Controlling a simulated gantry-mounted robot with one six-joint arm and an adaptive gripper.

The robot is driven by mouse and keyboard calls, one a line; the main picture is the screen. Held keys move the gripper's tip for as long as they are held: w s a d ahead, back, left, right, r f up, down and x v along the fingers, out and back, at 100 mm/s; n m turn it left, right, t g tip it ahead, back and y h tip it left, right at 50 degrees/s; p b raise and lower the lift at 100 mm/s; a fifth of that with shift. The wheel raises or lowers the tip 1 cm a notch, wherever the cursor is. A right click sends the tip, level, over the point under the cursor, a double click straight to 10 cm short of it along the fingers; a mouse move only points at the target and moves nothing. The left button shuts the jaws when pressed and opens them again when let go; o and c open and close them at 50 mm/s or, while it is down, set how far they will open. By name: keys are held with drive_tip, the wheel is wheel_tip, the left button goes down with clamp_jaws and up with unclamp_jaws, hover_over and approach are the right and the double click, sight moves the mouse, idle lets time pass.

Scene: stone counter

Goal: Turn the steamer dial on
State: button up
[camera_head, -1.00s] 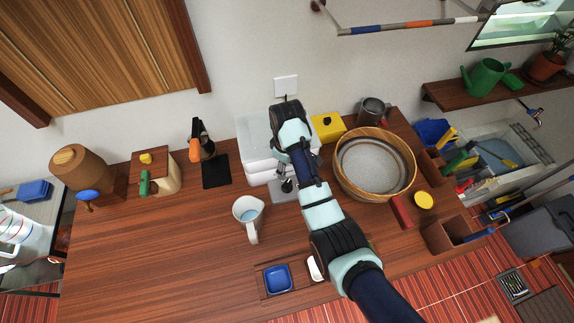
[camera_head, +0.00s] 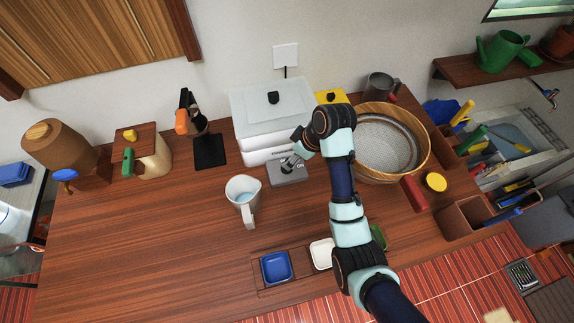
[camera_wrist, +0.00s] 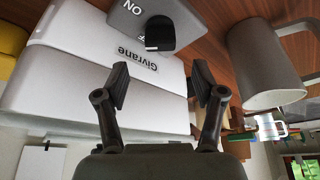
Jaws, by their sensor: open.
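The steamer (camera_head: 262,105) is a white stacked box with a pale lid and black knob, standing at the back of the counter. Its grey control base (camera_head: 290,179) juts out in front, marked ON. In the wrist view the black dial (camera_wrist: 160,33) sits on this grey base (camera_wrist: 182,18), with ON to one side and a partly covered label beside it. My gripper (camera_wrist: 161,84) is open and empty, its two fingers apart and pointing at the dial without touching it. In the head view my gripper (camera_head: 291,161) is at the base and hides part of it.
A pitcher (camera_head: 235,186) stands just left of the base, close in the wrist view too (camera_wrist: 255,60). A wooden-rimmed basket (camera_head: 421,155) is right of my arm. Blue (camera_head: 275,268) and white (camera_head: 321,253) dishes lie in front. The counter's front left is clear.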

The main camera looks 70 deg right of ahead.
drive_tip(key=b+x, duration=0.2)
drive_tip(key=x, duration=0.5)
drive_tip(key=shift+f, duration=0.2)
drive_tip(key=c, duration=1.1)
